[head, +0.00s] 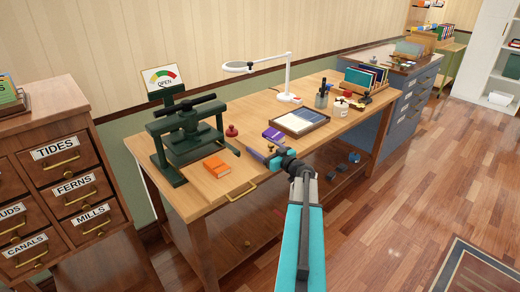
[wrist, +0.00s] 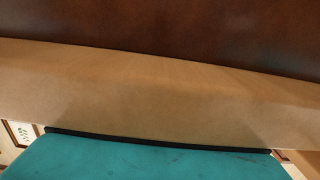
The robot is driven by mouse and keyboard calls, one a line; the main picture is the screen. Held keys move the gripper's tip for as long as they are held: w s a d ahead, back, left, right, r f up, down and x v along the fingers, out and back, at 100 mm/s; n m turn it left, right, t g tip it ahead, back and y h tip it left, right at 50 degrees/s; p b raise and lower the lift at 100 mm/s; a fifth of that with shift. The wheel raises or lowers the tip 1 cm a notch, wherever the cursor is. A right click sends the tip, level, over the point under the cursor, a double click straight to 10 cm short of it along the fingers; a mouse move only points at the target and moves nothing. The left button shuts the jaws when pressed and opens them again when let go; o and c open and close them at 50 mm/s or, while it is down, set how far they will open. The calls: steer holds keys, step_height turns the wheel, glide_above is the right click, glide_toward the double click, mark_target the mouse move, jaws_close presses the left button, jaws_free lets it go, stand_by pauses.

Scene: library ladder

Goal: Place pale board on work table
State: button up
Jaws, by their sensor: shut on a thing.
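My gripper (head: 268,158) is over the front part of the wooden work table (head: 230,190). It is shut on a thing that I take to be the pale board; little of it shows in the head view. In the wrist view a plain tan band, likely the pale board (wrist: 165,92), crosses the whole picture in front of a teal, black-edged part. A dark brown surface lies above the band. The fingertips are hidden, and I cannot tell whether the board touches the table.
A green press (head: 185,130) and an orange book (head: 216,166) are at the table's left. A purple book (head: 273,134), a tray with paper (head: 299,122) and a white lamp (head: 288,75) stand behind my gripper. A labelled drawer cabinet (head: 65,175) is at the left.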

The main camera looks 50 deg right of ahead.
mark_target(272, 152)
steer(key=shift+a+f+b, duration=0.1)
steer(key=shift+f+b, duration=0.3)
steer(key=shift+b, duration=0.25)
steer(key=o, duration=0.9)
steer(key=shift+s+f, duration=0.1)
steer(key=shift+c, duration=0.2)
steer(key=shift+r+p, duration=0.55)
steer(key=shift+p, duration=0.55)
steer(key=shift+r+p, duration=0.25)
steer(key=shift+p, duration=0.35)
steer(key=s+b, duration=0.1)
steer(key=s, duration=0.7)
steer(key=s+b, duration=0.1)
steer(key=s, duration=0.2)
steer(key=shift+s+a+b, duration=0.35)
steer(key=shift+s, duration=0.05)
steer(key=shift+s, duration=0.1)
